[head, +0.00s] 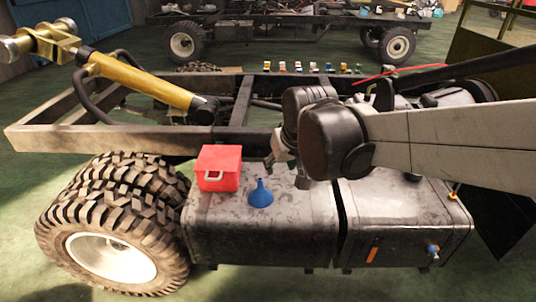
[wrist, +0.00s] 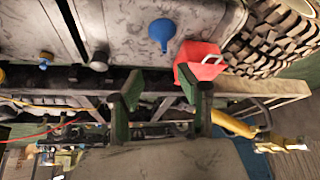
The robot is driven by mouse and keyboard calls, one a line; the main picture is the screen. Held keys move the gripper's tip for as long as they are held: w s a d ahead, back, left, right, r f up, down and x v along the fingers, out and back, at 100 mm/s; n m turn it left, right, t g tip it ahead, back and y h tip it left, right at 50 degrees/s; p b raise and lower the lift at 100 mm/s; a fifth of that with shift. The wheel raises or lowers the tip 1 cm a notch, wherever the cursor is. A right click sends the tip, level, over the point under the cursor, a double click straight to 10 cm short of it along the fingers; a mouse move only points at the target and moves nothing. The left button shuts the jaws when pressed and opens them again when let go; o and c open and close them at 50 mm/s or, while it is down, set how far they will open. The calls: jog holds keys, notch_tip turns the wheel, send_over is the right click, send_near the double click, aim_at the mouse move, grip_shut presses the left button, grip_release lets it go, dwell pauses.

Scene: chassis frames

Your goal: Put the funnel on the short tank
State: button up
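A blue funnel (head: 261,194) stands with its wide end down on top of the left tank (head: 265,238). It also shows near the top of the wrist view (wrist: 161,33). The right tank (head: 405,215) looks shorter in length and stands beside the left one across a narrow gap. My gripper (head: 281,152) is above the back edge of the left tank, behind and a little right of the funnel, not touching it. In the wrist view its two fingers (wrist: 164,98) are wide apart with nothing between them.
A red box (head: 219,168) with a pale handle sits on the left tank, left of the funnel. A tyre (head: 112,225) is at the left, the chassis frame (head: 120,138) behind. Several small coloured items (head: 312,68) line the far rail. The right tank's top looks mostly clear.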

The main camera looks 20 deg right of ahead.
jog(key=s+r+t, duration=0.1)
jog(key=s, duration=1.3)
jog(key=shift+d, duration=0.3)
jog(key=shift+o, duration=0.4)
jog(key=shift+s, duration=0.35)
